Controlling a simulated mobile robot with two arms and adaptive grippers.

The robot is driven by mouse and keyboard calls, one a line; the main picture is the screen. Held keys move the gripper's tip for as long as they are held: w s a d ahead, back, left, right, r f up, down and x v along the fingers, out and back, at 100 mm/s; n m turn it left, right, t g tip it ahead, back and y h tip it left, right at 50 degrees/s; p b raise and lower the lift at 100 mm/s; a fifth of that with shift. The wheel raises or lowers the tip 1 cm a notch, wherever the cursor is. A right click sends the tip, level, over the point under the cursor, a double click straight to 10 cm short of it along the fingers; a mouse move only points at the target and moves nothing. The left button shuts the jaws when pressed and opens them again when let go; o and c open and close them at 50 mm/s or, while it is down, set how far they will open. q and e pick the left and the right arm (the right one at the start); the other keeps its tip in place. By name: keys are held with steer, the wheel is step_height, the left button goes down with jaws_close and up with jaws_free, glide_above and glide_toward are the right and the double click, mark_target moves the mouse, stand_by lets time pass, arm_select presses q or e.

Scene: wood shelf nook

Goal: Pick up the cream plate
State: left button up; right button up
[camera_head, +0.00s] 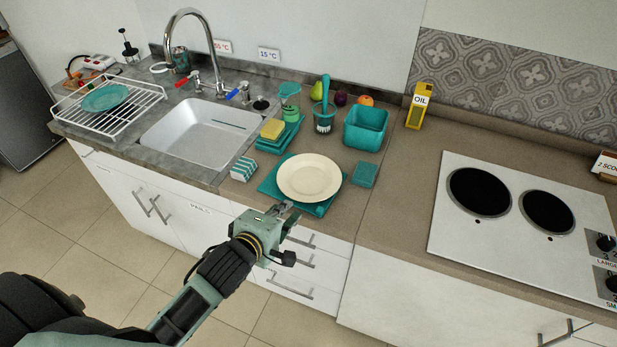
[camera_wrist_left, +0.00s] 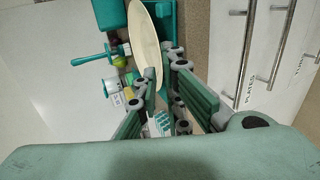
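The cream plate (camera_head: 309,177) is round and lies on a teal mat (camera_head: 268,184) near the front edge of the counter. My left gripper (camera_head: 286,209) is at the plate's near rim. In the left wrist view, the plate (camera_wrist_left: 146,42) shows nearly edge-on. The fingers of my left gripper (camera_wrist_left: 163,78) are apart, with the plate's near rim at or between their tips. I cannot tell whether they touch it. My right gripper is not in view.
A teal striped block (camera_head: 244,168) stands left of the plate, and a teal sponge (camera_head: 365,174) lies to its right. Behind are a teal bin (camera_head: 366,127), a brush in a holder (camera_head: 324,119) and a yellow sponge (camera_head: 272,129). The sink (camera_head: 205,133) is left, the hob (camera_head: 510,216) right.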

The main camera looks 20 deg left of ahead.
mark_target(302, 199)
arm_select(q)
steer(key=w, duration=0.1)
steer(key=w+d+f+p, duration=0.1)
steer(key=w, duration=0.1)
steer(key=w+d+f+p, duration=0.1)
steer(key=w, duration=0.1)
steer(key=shift+w+f, duration=0.1)
steer(key=shift+w, duration=0.05)
steer(key=shift+w+f, duration=0.2)
steer(key=shift+w, duration=0.05)
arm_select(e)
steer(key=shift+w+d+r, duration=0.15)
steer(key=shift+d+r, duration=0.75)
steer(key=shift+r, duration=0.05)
arm_select(q)
steer(key=shift+s, duration=0.1)
steer(key=shift+c, duration=0.9)
jaws_close()
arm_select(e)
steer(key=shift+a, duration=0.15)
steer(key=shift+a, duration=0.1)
arm_select(q)
steer(key=shift+r, duration=0.1)
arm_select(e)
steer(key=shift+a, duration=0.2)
